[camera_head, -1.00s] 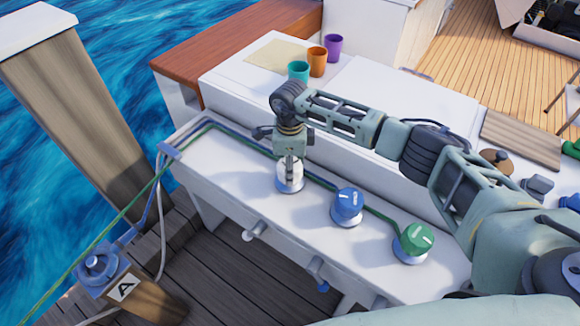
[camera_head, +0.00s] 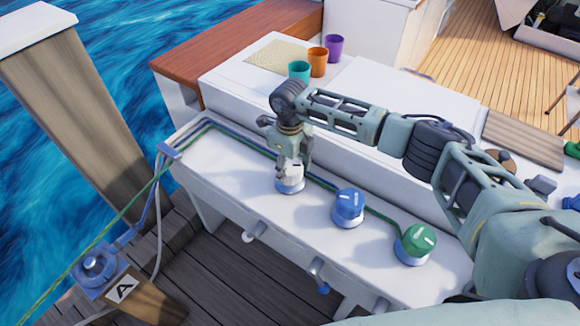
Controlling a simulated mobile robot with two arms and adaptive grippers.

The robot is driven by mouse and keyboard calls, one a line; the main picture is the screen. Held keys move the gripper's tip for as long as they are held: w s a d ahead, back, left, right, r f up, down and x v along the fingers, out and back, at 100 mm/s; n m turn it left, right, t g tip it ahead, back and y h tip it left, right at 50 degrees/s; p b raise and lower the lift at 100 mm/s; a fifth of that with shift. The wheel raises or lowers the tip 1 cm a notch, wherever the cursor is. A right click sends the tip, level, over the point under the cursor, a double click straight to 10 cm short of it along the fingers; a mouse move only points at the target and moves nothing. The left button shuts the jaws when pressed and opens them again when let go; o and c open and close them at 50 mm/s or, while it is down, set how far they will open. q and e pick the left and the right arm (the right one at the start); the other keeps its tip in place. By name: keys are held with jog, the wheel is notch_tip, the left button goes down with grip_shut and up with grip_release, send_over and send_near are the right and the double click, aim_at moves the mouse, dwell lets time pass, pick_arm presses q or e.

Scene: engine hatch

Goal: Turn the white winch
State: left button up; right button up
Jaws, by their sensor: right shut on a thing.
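The white winch (camera_head: 290,184) stands on the white ledge (camera_head: 232,176), leftmost in a row of winches. Its base shows below my right gripper (camera_head: 292,167), which reaches down from above with its fingers around the winch's top. The gripper is shut on the winch and partly hides it. My right arm comes in from the right side of the picture. My left gripper is not in view.
A blue winch (camera_head: 348,207) and a green winch (camera_head: 414,244) stand to the right on the same ledge. Teal (camera_head: 299,70), orange (camera_head: 317,61) and purple (camera_head: 334,48) cups stand behind. A wooden post (camera_head: 75,120) rises at left.

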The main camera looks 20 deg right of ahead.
aim_at(290, 166)
jog(key=shift+s+f, duration=0.1)
dwell(0.3)
jog(key=o, duration=1.1)
jog(key=shift+c, duration=0.2)
jog(key=shift+o, duration=0.4)
notch_tip(290, 166, up, 12)
